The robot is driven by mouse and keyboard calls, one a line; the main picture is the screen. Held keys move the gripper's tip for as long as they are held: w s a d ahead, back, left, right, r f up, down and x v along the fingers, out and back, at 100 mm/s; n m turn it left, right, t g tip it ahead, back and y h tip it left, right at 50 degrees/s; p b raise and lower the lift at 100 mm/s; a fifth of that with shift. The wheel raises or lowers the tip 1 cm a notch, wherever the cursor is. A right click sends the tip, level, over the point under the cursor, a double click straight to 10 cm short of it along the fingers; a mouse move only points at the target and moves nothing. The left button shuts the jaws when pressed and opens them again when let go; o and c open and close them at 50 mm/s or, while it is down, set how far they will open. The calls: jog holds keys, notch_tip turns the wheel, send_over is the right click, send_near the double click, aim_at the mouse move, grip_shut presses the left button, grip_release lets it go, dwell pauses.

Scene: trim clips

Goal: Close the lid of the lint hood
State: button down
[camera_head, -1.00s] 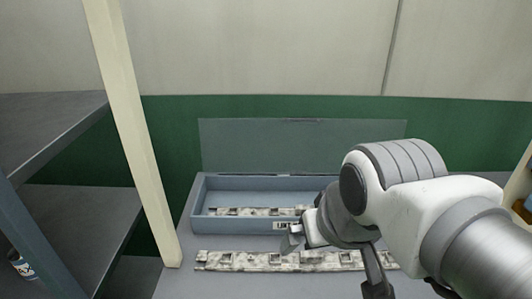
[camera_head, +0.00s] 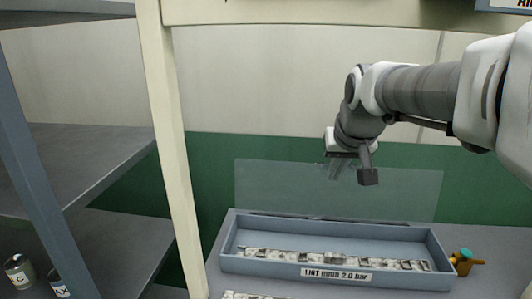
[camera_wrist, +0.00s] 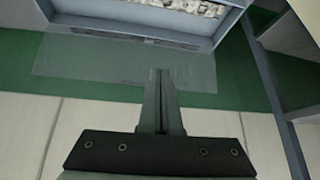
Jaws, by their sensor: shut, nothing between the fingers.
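The lint hood (camera_head: 300,265) is a blue-grey open-topped box on the bench, labelled "LINT HOOD 2.0 bar". Its see-through lid (camera_head: 270,190) stands up open along the back edge. A speckled strip with several clips (camera_head: 300,256) lies inside the box. My gripper (camera_head: 350,173) is shut and empty, raised in front of or at the upper part of the lid; I cannot tell whether it touches. In the wrist view my gripper (camera_wrist: 160,75) overlaps the right part of the lid (camera_wrist: 100,60), and the box (camera_wrist: 190,35) shows at the top.
A cream post (camera_head: 170,140) and grey shelves (camera_head: 80,170) with cans (camera_head: 20,270) stand at the left. A brass fitting with a teal top (camera_head: 463,262) sits right of the box. A second speckled strip (camera_head: 240,295) lies in front. A cream beam (camera_head: 300,12) crosses the top.

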jog(key=w+d+p, duration=0.1)
jog(key=w+d, duration=0.1)
jog(key=w, duration=0.7)
jog(key=w+d+p, duration=0.1)
jog(key=w+d, duration=0.2)
jog(key=w, duration=0.5)
jog(key=w+d+f+m+t+h+p, duration=0.1)
jog(key=w+d+f, duration=0.15)
jog(key=w, duration=0.35)
jog(key=w+d+f+p, duration=0.2)
jog(key=w+f, duration=0.1)
jog(key=w, duration=0.4)
jog(key=p+x, duration=0.2)
jog(key=x, duration=0.9)
jog(key=shift+s+a+p, duration=0.2)
jog(key=shift+s+a, duration=0.05)
jog(key=shift+s, duration=0.85)
jog(key=shift+s+a+p, duration=0.2)
jog(key=shift+s+a, duration=0.05)
jog(key=shift+s, duration=0.9)
jog(key=shift+b, duration=0.35)
